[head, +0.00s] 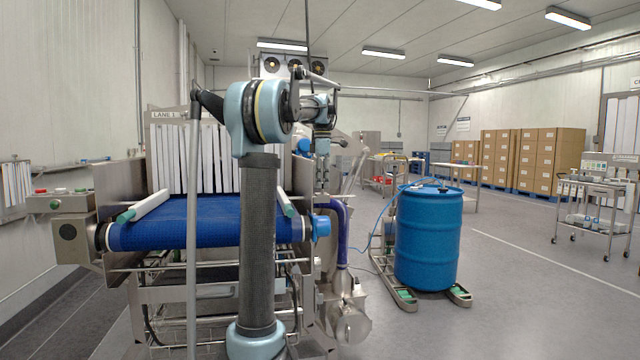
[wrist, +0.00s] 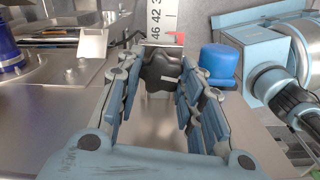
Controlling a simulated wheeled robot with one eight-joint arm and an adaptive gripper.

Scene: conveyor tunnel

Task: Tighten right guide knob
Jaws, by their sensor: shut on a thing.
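A dark lobed knob (wrist: 161,70) with a pale mark on its face shows at the top middle of the wrist view. It sits just below a white scale strip with numbers (wrist: 160,20). My gripper (wrist: 161,82) has its two blue-padded fingers on either side of the knob, shut on it. In the head view my gripper (head: 322,150) is small and points down at the right side of the conveyor. The knob cannot be made out there.
The blue conveyor belt (head: 190,225) runs out of a tunnel with white strip curtains (head: 190,155). A blue cap (wrist: 218,62) stands close right of the knob. A blue drum (head: 428,240) stands to the right, with open floor beyond.

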